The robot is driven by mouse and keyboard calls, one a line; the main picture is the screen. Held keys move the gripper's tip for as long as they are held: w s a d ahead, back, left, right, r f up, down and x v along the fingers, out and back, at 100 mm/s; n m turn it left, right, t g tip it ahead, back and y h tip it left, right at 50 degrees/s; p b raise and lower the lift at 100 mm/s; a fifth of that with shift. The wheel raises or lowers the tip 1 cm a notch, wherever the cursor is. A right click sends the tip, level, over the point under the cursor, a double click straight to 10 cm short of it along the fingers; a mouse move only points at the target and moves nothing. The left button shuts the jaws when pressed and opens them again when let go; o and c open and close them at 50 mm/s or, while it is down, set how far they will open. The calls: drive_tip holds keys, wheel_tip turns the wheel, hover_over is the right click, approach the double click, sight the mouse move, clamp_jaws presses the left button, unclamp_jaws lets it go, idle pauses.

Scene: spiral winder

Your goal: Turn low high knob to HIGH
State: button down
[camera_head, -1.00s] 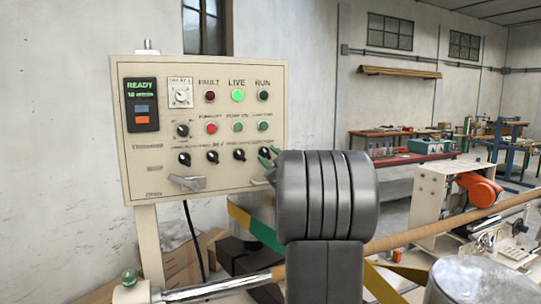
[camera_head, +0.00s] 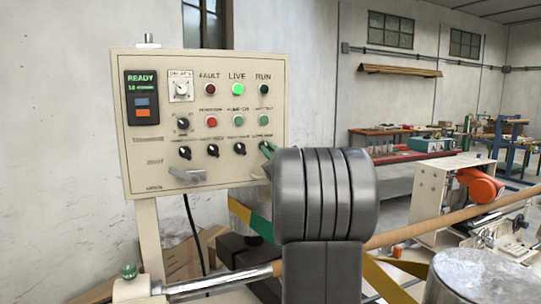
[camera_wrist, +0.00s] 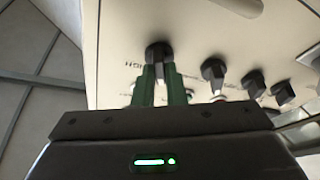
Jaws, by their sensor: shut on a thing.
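The low high knob (camera_wrist: 158,51) is a black knob on the cream control panel (camera_head: 232,178). In the wrist view its white-marked pointer lies between the green fingers of my gripper (camera_wrist: 161,74), which are shut on it. The word HIGH is printed beside it, seen turned over. In the head view my gripper (camera_head: 268,150) reaches the right end of the panel's lowest knob row. My dark arm stands in front, and the knob is mostly hidden there.
More black knobs (camera_wrist: 213,70) sit in the same row close beside my fingers. A grey lever (camera_head: 187,176) sticks out at the panel's lower left. A ready display (camera_head: 142,98) and lit green lamp (camera_head: 238,90) are higher up. A long tan roller (camera_head: 420,229) runs below.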

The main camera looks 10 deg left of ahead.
drive_tip(key=m+t+h+b, duration=0.1)
drive_tip(key=m+h+b, duration=0.1)
drive_tip(key=m, duration=0.3)
drive_tip(key=m+t+h+b, duration=0.2)
drive_tip(key=m+h, duration=0.1)
drive_tip(key=m, duration=0.3)
drive_tip(key=m+t+h+b, duration=0.1)
drive_tip(key=m+h+b, duration=0.1)
drive_tip(key=m, duration=0.4)
drive_tip(key=shift+s+a+r+t, duration=0.1)
drive_tip(key=shift+s+a+t, duration=0.1)
drive_tip(key=shift+a+t, duration=0.1)
drive_tip(key=shift+m+h, duration=0.4)
drive_tip(key=shift+m, duration=0.1)
drive_tip(key=c, duration=1.5)
unclamp_jaws()
drive_tip(key=b+v, duration=0.3)
drive_tip(key=v, duration=1)
drive_tip(key=shift+s+d+b, duration=0.25)
drive_tip(key=shift+s+b, duration=0.1)
drive_tip(key=shift+b, duration=0.05)
